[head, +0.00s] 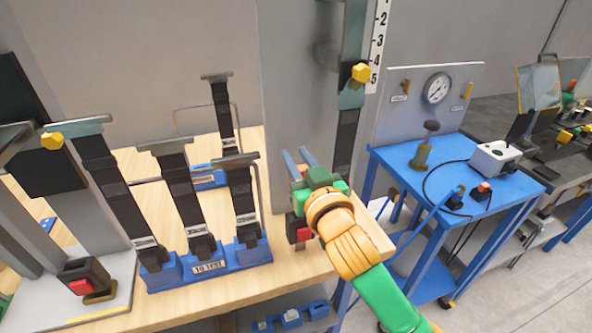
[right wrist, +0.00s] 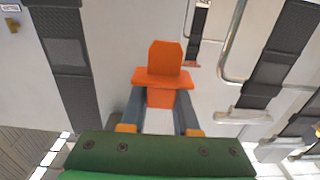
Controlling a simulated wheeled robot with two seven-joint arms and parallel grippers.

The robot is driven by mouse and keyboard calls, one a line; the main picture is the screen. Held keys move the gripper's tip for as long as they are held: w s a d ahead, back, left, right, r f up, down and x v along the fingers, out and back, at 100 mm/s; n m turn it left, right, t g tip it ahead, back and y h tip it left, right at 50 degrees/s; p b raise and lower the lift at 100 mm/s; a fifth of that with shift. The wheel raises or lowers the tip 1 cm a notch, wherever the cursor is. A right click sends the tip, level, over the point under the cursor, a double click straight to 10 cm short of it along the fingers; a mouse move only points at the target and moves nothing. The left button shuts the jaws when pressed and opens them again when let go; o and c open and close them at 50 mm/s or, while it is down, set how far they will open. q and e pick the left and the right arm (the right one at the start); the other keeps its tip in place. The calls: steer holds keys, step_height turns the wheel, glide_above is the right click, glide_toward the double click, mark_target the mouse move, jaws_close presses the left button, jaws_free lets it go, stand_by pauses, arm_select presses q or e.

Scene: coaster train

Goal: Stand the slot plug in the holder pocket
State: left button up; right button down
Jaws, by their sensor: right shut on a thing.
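My right gripper (head: 297,160) reaches forward over the right end of the wooden bench, beside the grey column. In the right wrist view its two dark fingers (right wrist: 160,100) are closed on an orange plug (right wrist: 163,62). The plug has a wide flange across its middle and a block with cut corners beyond it. Its near end sits between the fingers. I cannot make out the plug in the head view. I cannot identify the holder pocket for certain in either view. My left gripper is not in view.
A blue rack (head: 222,260) marked "TO TEST" holds several upright black belts left of my right arm. The wooden bench (head: 300,265) has a grey column (head: 290,90) behind the gripper. A blue cart (head: 400,157) with a gauge panel stands to the right.

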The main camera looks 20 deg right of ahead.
steer(key=shift+s+d+p, duration=0.1)
steer(key=shift+s+p, duration=0.35)
steer(key=shift+s, duration=2.1)
